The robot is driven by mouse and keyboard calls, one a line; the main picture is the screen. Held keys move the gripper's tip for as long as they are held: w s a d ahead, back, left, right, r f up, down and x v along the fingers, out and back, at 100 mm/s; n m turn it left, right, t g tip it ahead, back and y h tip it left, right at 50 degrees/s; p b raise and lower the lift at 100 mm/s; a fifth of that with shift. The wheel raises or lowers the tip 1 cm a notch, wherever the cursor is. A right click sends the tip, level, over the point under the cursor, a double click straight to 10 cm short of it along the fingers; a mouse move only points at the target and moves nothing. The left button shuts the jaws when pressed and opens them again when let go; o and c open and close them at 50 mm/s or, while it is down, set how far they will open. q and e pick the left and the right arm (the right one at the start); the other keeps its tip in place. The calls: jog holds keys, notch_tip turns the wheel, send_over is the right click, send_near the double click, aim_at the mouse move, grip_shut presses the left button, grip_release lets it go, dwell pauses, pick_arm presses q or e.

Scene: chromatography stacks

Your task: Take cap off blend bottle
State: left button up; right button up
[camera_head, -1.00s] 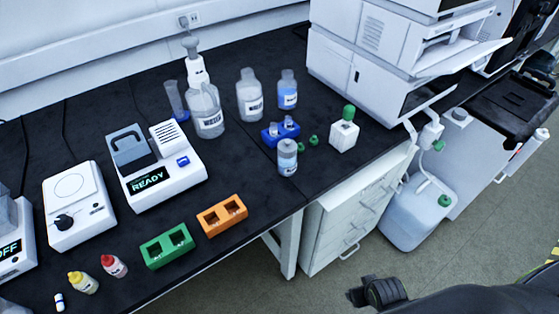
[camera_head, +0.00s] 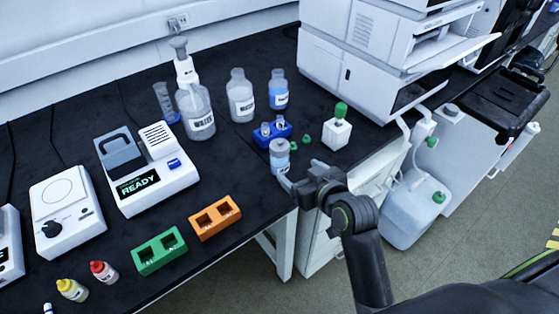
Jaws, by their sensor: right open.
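A small clear bottle (camera_head: 279,157) with a pale label and a whitish top stands upright near the bench's front edge. Its label is too small to read, so I cannot tell for sure that it is the blend bottle. My right gripper (camera_head: 286,180) is open at the bottle's lower right side, close to it. I cannot tell whether a finger touches it. Two loose green caps (camera_head: 306,139) lie on the bench just behind the bottle. My left gripper is not in view.
A blue rack (camera_head: 286,136) with small vials stands right behind the bottle. A white square container with a green cap (camera_head: 337,131) stands to the right. Orange (camera_head: 231,224) and green (camera_head: 150,265) racks lie to the left. Larger bottles (camera_head: 241,98) stand behind.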

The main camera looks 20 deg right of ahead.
aim_at(284, 161)
jog(key=x, duration=1.2)
jog(key=shift+f, duration=0.3)
